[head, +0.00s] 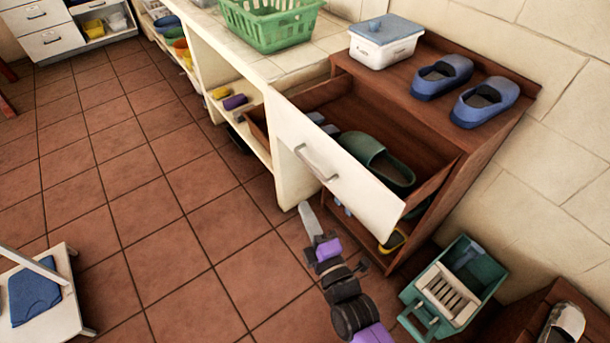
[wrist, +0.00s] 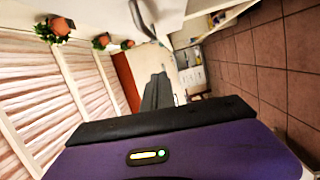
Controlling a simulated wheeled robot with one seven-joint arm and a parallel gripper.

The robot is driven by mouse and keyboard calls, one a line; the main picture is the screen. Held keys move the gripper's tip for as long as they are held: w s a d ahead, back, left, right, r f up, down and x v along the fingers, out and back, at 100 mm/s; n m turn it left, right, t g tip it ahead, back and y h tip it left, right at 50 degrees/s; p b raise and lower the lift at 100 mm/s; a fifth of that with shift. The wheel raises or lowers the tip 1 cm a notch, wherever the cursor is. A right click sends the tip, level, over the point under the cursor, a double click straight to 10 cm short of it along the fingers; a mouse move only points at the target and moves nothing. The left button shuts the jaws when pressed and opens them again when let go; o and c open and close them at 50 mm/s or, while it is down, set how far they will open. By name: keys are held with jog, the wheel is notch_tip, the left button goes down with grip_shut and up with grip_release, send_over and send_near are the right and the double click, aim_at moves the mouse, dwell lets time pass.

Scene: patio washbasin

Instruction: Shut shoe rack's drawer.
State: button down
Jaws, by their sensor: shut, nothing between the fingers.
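The brown wooden shoe rack (head: 495,135) stands against the wall at the right in the head view. Its drawer (head: 345,180) is pulled well out and has a cream front with a metal bar handle (head: 316,162). A green slipper (head: 377,158) and grey items lie in the drawer. My gripper (head: 304,208) is low in front of the drawer front, below the handle in the picture. Its fingers are shut and empty; they also show in the wrist view (wrist: 158,90). I cannot tell whether they touch the drawer.
Blue shoes (head: 442,76) and a lidded white box (head: 386,41) sit on the rack's top. A teal crate (head: 455,287) stands on the floor to the right. A white stool (head: 50,290) is at the lower left. The tiled floor between is clear.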

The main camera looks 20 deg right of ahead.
jog(key=w+d+n, duration=0.3)
jog(key=w, duration=0.8)
jog(key=shift+r, duration=0.2)
jog(key=shift+d, duration=0.15)
dwell(0.7)
